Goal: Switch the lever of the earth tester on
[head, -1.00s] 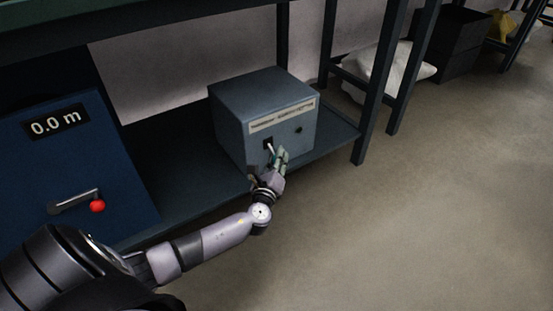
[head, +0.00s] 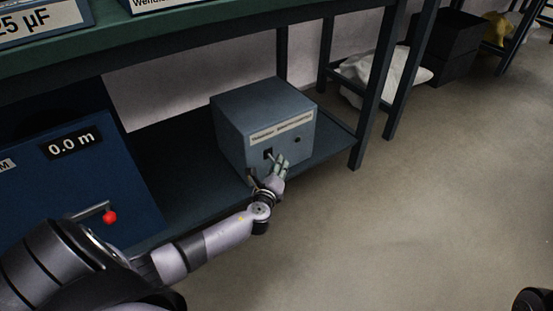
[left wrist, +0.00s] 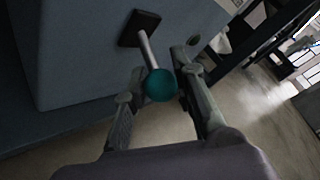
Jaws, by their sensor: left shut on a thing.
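The earth tester is a grey-blue box (head: 232,125) on the low shelf, with a label strip and a dark switch slot on its front. Its lever (left wrist: 147,46) is a thin metal rod with a teal ball knob (left wrist: 160,85), standing out from a dark square plate. My left gripper (head: 281,166) is at the front of the box, at the lever. In the left wrist view its two fingers (left wrist: 158,88) are on either side of the knob, closed on the lever. In the head view the fingers partly hide the lever.
A blue device (head: 100,185) with a 0.0 m display and a red-knobbed crank stands at the left. The green tabletop (head: 220,35) is above the shelf (head: 170,185). A table leg (head: 372,100) stands right of the box. The floor (head: 430,200) at the right is clear.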

